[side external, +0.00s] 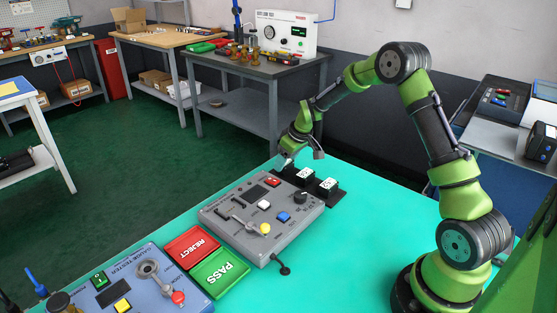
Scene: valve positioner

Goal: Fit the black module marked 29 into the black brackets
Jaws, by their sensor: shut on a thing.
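My gripper (288,157) is at the far edge of the turquoise table, just behind and left of two black modules. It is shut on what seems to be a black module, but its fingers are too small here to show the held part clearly. One black module with a white marked top (305,175) stands nearest the gripper. A second one (328,185) stands to its right. The marks are too small to read, so I cannot tell which is 29. Both are at the black brackets (337,196), behind the grey panel; how they are seated is unclear.
The grey control panel (240,222) with knobs, buttons and a lever stands just in front of the brackets. The turquoise table (370,235) is clear at right.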

